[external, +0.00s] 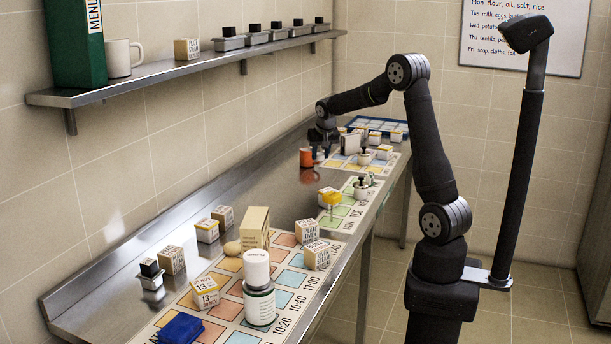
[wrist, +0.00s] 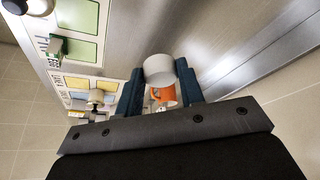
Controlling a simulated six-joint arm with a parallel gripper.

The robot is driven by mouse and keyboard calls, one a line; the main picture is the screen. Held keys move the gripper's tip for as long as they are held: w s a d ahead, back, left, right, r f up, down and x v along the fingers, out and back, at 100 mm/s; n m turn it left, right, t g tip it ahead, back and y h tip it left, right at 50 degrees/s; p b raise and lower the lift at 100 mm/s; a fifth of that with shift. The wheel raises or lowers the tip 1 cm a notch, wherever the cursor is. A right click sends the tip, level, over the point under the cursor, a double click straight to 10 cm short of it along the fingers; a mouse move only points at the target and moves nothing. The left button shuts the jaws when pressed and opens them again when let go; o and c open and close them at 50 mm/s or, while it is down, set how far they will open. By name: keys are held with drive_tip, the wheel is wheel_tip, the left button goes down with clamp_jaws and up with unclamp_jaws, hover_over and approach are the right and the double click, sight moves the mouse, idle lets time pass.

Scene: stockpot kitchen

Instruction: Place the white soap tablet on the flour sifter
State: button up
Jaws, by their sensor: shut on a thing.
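My gripper (wrist: 160,80) is shut on the white soap tablet (wrist: 159,69), a pale round piece held between the two dark blue fingertips. In the external view my gripper (external: 321,141) is at the far part of the steel counter, and the tablet cannot be made out there. An orange round vessel, which I take for the flour sifter (external: 306,157), stands on the bare steel just left of and below my gripper. In the wrist view the orange sifter (wrist: 165,94) shows between the fingers, partly hidden by the tablet, which appears apart from it.
Printed mats with coloured squares line the counter's right side. A yellow item (external: 331,199) is nearer. Bare steel lies left; a wall shelf (external: 190,67) runs above.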

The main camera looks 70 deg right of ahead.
drive_tip(key=w+a+r+n+t+y, duration=0.1)
drive_tip(key=w+a+r+n, duration=0.15)
drive_tip(key=a, duration=0.95)
drive_tip(key=w+a+r+n+y, duration=0.1)
drive_tip(key=a+r+n, duration=0.25)
drive_tip(key=a, duration=0.85)
drive_tip(key=w+a+r+n+t, duration=0.1)
drive_tip(key=w+a+r+n, duration=0.15)
drive_tip(key=a, duration=0.95)
drive_tip(key=s+a+r+n+y, duration=0.1)
drive_tip(key=s+a+r+n, duration=0.15)
drive_tip(key=s+a, duration=0.45)
drive_tip(key=s+a+r+n+y, duration=0.1)
drive_tip(key=s+a+r+n, duration=0.2)
drive_tip(key=a, duration=0.8)
drive_tip(key=s+a+r+n+y, duration=0.1)
drive_tip(key=s+a+r+n, duration=0.1)
drive_tip(key=s+a, duration=0.55)
hover_over(254, 255)
drive_tip(key=s+d, duration=0.1)
drive_tip(key=shift+g, duration=0.3)
drive_tip(key=f, duration=0.6)
drive_tip(key=shift+s+f, duration=0.2)
drive_tip(key=shift+a+f, duration=0.15)
drive_tip(key=shift+f, duration=1.95)
drive_tip(key=shift+f, duration=0.1)
